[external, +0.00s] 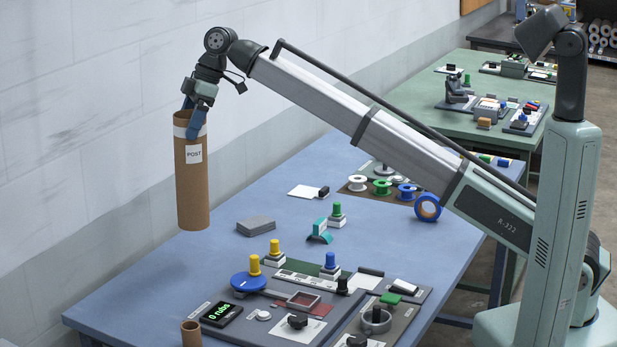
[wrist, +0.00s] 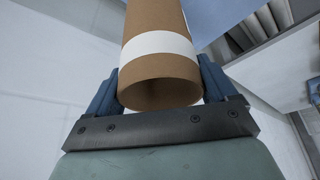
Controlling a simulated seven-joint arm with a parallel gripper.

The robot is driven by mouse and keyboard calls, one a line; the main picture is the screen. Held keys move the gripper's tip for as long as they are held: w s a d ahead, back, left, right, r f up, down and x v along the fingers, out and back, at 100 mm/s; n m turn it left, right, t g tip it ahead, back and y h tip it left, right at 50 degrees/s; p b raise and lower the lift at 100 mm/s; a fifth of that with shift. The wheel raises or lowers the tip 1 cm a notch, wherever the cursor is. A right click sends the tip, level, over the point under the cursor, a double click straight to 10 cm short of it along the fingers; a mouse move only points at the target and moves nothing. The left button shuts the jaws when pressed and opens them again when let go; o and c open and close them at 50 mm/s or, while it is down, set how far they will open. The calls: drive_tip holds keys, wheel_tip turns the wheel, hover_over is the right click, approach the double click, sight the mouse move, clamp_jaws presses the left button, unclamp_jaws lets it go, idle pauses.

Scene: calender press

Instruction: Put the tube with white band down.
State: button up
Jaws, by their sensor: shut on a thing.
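The tube with white band (external: 192,190) is a tall brown cardboard cylinder with a white band near its top and a white label reading POST. It hangs upright at the left of the external view, by the blue table's far left edge. I cannot tell whether its lower end touches anything. My gripper (external: 190,118) is shut on its upper end, with a blue finger on either side. In the wrist view the tube (wrist: 155,60) sits between the blue fingers of my gripper (wrist: 158,92), its open end and white band showing.
The blue table (external: 150,285) has clear room at its left and middle. A grey block (external: 256,226), a teal piece (external: 319,232) and a blue tape roll (external: 428,207) lie on it. Boards with coloured pegs fill the front. A short brown tube (external: 191,335) stands at the front edge.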

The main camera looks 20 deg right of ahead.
sight(206, 163)
drive_tip(key=d, duration=0.1)
drive_tip(key=d+f, duration=0.1)
drive_tip(key=d, duration=0.1)
drive_tip(key=shift+s+d, duration=0.15)
drive_tip(key=shift+d, duration=0.1)
drive_tip(key=shift+m, duration=0.3)
drive_tip(key=shift+f, duration=4.95)
drive_tip(key=o, duration=1.3)
drive_tip(key=v, duration=1.2)
drive_tip(key=shift+a, duration=0.1)
